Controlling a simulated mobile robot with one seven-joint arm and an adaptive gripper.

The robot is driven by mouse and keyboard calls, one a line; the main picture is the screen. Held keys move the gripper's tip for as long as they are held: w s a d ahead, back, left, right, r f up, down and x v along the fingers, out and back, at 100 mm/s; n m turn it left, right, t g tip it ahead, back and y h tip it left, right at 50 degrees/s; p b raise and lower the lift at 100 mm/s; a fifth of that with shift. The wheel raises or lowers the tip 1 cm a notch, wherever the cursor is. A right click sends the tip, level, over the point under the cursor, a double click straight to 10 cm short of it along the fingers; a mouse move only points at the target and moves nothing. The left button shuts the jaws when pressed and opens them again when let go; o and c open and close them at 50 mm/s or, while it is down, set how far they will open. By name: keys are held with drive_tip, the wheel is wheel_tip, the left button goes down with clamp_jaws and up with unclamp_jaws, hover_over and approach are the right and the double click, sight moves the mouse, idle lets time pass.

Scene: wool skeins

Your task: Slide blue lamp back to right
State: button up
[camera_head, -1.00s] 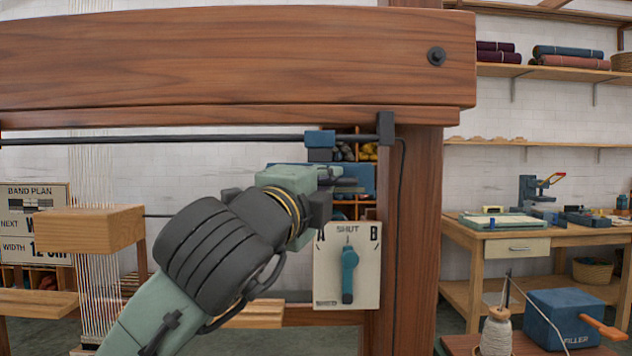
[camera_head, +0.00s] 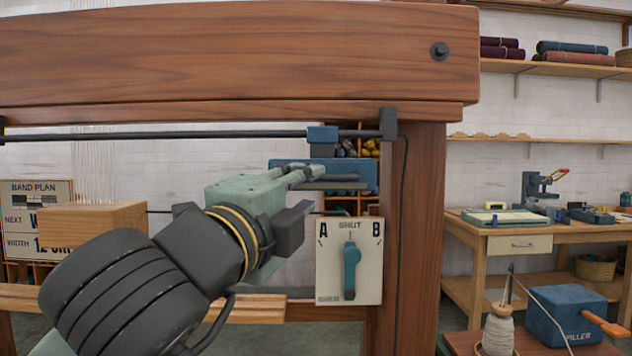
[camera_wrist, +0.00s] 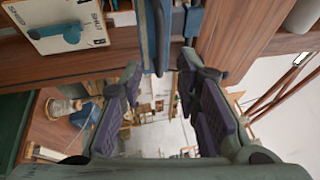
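The blue lamp (camera_head: 360,176) hangs under the dark rail (camera_head: 220,134) from a blue slider (camera_head: 322,135), close to the rail's right end stop (camera_head: 388,124). My gripper (camera_head: 322,196) is just below and in front of the lamp, reaching in from the lower left and partly covering it. In the wrist view the two fingers (camera_wrist: 160,74) stand well apart with nothing clasped between their pads. A narrow blue and dark bar, apparently the lamp (camera_wrist: 158,30), shows at the top beyond the fingertips. I cannot tell whether a finger touches it.
A white switch panel (camera_head: 334,284) with a blue-green lever, marked A, B and SHUT, sits just below right of my gripper. A thick wooden post (camera_head: 420,230) stands to the right and a heavy beam (camera_head: 230,60) runs above. A wooden block (camera_head: 95,226) is at left.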

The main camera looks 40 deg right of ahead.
drive_tip(key=v, duration=0.4)
drive_tip(key=shift+s, duration=0.1)
idle(0.3)
